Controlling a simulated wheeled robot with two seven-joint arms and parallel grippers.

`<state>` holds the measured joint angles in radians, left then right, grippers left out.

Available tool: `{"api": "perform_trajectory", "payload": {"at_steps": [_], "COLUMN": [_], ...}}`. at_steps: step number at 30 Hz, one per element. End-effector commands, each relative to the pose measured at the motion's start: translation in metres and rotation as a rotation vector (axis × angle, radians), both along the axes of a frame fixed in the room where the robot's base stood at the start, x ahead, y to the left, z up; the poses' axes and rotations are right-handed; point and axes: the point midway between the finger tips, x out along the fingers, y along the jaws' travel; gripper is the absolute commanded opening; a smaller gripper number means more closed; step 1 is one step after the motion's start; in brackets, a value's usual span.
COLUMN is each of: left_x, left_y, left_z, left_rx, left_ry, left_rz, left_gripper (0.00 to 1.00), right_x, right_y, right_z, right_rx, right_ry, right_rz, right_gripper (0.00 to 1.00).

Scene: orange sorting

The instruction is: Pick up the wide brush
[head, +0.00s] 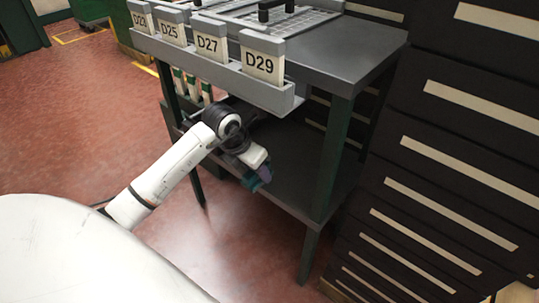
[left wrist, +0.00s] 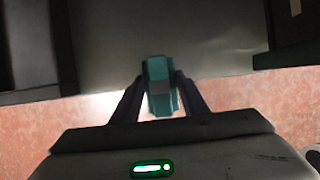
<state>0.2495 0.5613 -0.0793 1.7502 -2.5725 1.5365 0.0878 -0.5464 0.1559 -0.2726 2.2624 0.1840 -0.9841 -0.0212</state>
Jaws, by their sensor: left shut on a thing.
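My left gripper (head: 262,178) reaches in under the table top, near the front edge of the lower shelf. In the left wrist view, my left gripper (left wrist: 160,95) has its two dark fingers closed on the sides of a teal thing, which looks like the wide brush (left wrist: 158,72). Its teal end also shows in the head view, the wide brush (head: 251,182), small and dim beside the fingers. Its bristles cannot be made out. My right gripper is in neither view.
A dark metal table (head: 365,62) has a lower shelf (head: 290,190) and legs close to my left arm. A grey front rail with labelled cards such as D29 (head: 262,64) hangs above the arm. Dark drawers (head: 450,150) stand at right. Red floor (head: 80,130) is open at left.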

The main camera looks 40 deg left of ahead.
Motion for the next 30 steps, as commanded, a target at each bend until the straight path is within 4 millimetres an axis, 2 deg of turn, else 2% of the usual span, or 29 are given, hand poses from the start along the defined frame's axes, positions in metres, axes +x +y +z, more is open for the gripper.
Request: {"api": "perform_trajectory", "payload": {"at_steps": [1, 6, 13, 21, 30], "left_x": [-0.015, -0.053, -0.09, -0.107, -0.108], "left_y": [0.002, 0.005, 0.007, 0.008, 0.008], "left_z": [0.002, 0.001, 0.001, 0.001, 0.001], "left_rx": [0.004, 0.002, 0.0, 0.0, 0.0], "left_ry": [0.004, 0.004, 0.003, -0.001, -0.002], "left_rz": [-0.002, -0.001, -0.001, 0.0, 0.0], "left_gripper": [0.17, 0.17, 0.17, 0.17, 0.17], "right_x": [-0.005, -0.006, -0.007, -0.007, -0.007], "right_y": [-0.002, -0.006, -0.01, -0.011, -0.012], "right_z": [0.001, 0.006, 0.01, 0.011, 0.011], "right_rx": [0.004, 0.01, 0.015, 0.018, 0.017], "right_ry": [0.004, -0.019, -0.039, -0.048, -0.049], "right_rz": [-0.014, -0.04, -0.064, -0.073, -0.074], "right_gripper": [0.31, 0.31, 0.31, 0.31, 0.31]}}
